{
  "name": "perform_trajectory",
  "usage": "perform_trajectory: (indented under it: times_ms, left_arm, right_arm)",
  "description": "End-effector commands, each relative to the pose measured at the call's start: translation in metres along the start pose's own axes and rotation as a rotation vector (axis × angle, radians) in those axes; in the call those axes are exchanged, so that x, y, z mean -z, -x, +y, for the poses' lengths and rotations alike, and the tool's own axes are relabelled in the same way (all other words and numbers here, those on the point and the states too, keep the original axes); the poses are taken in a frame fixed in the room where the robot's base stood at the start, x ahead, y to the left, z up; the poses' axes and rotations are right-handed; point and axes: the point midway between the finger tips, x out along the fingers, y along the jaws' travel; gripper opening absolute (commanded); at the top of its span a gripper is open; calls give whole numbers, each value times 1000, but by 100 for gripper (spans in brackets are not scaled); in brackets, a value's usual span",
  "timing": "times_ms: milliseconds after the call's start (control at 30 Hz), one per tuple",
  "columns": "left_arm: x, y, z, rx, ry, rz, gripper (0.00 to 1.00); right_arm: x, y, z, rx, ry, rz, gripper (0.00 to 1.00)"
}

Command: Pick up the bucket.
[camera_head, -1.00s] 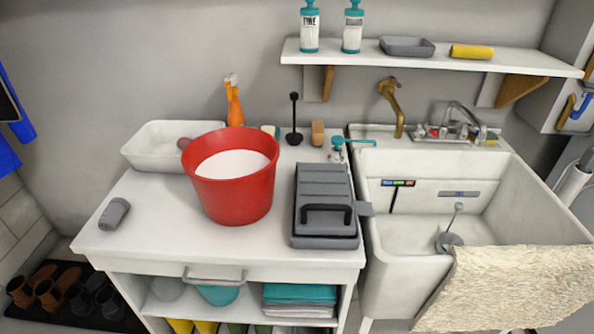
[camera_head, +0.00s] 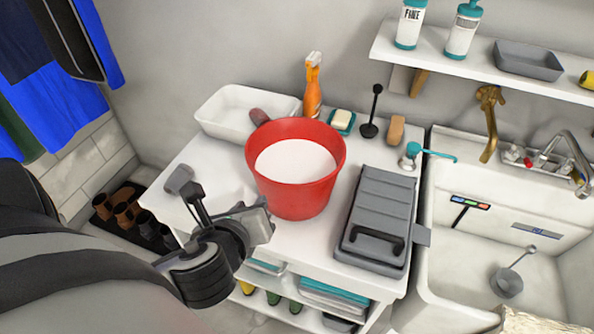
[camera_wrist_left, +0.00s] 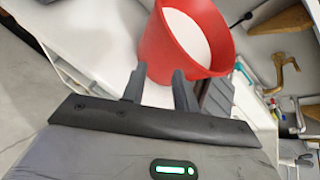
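The red bucket (camera_head: 300,195) stands upright on the white countertop, with a white surface visible inside it. My left gripper (camera_head: 226,208) is at the counter's front left, to the left of and nearer than the bucket. In the left wrist view its two fingers (camera_wrist_left: 158,88) are spread apart with nothing visibly held between them. The red bucket (camera_wrist_left: 165,50) is just beyond the fingertips there; whether they touch it is unclear. My right gripper is in neither view.
A white basin (camera_head: 225,118) stands behind the bucket at left, an orange spray bottle (camera_head: 312,92) behind it. A grey toolbox (camera_head: 378,215) lies close on the right, beside the sink (camera_head: 450,270). A shelf (camera_head: 480,65) hangs above.

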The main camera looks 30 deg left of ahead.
Motion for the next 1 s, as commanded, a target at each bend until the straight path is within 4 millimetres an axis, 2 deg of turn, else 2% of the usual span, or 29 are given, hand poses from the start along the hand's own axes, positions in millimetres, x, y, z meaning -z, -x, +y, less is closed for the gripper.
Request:
perform_trajectory:
  times_ms: [33, 100, 200, 333, 600, 700, 1000]
  left_arm:
    - [-23, 9, -2, -16, -115, -53, 30]
    - [-40, 14, 0, -44, -234, -107, 30]
    - [-53, 15, 2, -68, -323, -146, 30]
    - [-58, -2, 4, -77, -348, -158, 30]
    - [-67, -59, 7, -78, -343, -155, 30]
    - [-69, -75, 8, -77, -342, -154, 30]
    - [-73, -100, 9, -77, -340, -153, 30]
  right_arm:
    - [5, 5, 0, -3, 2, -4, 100]
    - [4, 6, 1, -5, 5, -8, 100]
    - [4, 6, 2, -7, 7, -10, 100]
    - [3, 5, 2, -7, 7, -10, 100]
    - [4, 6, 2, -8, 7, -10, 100]
    - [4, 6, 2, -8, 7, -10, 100]
    - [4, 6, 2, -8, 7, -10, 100]
